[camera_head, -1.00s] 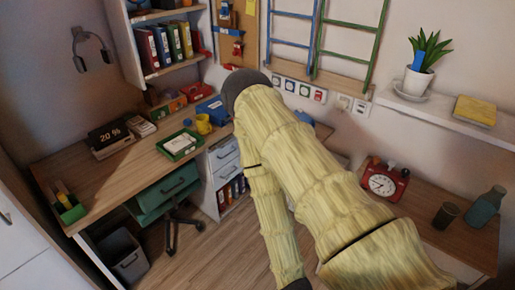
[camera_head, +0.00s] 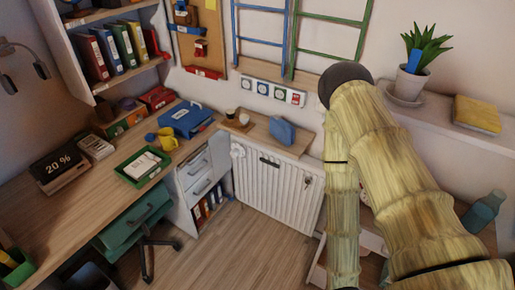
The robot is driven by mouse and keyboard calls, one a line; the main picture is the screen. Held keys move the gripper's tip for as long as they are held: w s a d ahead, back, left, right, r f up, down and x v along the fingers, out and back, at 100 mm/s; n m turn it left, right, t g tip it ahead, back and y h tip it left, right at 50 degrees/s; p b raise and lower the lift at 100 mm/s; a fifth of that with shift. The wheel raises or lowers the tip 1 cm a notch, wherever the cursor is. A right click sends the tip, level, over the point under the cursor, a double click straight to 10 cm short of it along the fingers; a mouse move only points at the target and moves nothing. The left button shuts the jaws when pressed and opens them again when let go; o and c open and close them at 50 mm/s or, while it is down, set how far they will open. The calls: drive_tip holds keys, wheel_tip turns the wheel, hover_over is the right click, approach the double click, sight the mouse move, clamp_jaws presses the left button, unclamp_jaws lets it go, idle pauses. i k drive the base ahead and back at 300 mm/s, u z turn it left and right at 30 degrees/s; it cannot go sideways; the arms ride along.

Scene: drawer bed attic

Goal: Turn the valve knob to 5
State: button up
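A white radiator (camera_head: 268,192) stands against the back wall, under a wooden shelf. A small white rounded part (camera_head: 238,151) at its upper left end looks like the valve knob. Its scale and setting are too small to read. A dark-and-light fitting (camera_head: 308,182) shows near the radiator's right end; I cannot tell what it is. My yellowish arm fills the right side of the view, right of the radiator. My gripper is not visible.
A wooden shelf (camera_head: 290,144) above the radiator holds cups and a blue pouch (camera_head: 282,131). A drawer cabinet (camera_head: 207,170) stands left of the radiator, joined to a long desk (camera_head: 75,210). A green chair (camera_head: 135,217) stands before the desk. Floor (camera_head: 225,245) before the radiator is clear.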

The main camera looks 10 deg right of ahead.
sight(235, 152)
drive_tip(key=i, duration=0.65)
drive_tip(key=u, duration=0.55)
drive_tip(key=i, duration=0.45)
drive_tip(key=u, duration=0.45)
